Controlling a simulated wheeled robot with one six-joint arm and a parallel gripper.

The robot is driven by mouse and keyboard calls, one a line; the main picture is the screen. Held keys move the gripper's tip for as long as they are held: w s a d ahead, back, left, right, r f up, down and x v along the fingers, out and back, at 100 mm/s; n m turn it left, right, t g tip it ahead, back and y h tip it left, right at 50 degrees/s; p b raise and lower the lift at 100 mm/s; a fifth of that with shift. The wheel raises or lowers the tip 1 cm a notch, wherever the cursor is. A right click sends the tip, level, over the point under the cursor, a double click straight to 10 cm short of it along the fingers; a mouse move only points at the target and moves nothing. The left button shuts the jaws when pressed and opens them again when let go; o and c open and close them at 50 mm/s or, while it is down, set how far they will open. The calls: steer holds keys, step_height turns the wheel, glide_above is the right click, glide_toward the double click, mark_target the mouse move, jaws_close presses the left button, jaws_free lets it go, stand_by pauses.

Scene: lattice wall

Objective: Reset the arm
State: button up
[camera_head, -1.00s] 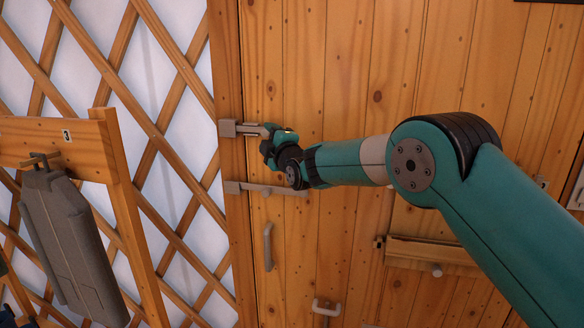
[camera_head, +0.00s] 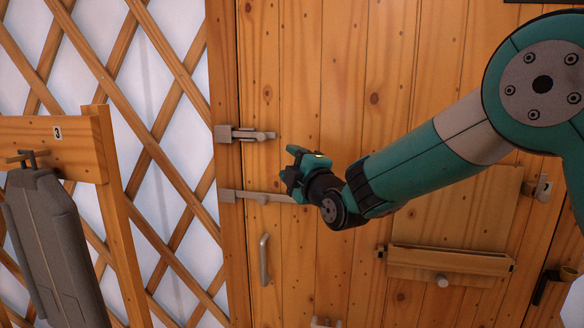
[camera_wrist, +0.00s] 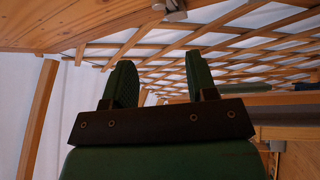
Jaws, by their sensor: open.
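My gripper (camera_head: 294,168) is in front of the wooden door (camera_head: 330,70) in the head view, below and right of the upper metal latch (camera_head: 245,134) and apart from it. It overlaps the right end of the lower latch bar (camera_head: 258,197) in the picture; whether it touches the bar cannot be told. In the wrist view my gripper (camera_wrist: 160,85) shows two green fingers spread apart with nothing between them.
A door handle (camera_head: 264,260) sits below the latches. A wooden ledge with a knob (camera_head: 450,262) is at the lower right. A grey case (camera_head: 55,250) hangs from a wooden rack (camera_head: 85,150) at left. White-backed lattice wall (camera_head: 160,75) lies behind.

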steer(key=s+d+f+m+g+h, duration=0.1)
steer(key=s+d+f+m+g, duration=0.2)
steer(key=s, duration=1)
steer(key=s+d+f+m+g+h, duration=0.2)
steer(key=s+d+m+g, duration=0.4)
steer(key=s, duration=0.7)
steer(key=s+d+f+m+g+h, duration=0.2)
steer(key=s+d+f+m+g, duration=0.3)
steer(key=s, duration=0.8)
steer(key=g, duration=0.3)
steer(key=shift+s+d+m, duration=0.2)
steer(key=shift+s+m, duration=0.1)
steer(key=shift+m, duration=0.1)
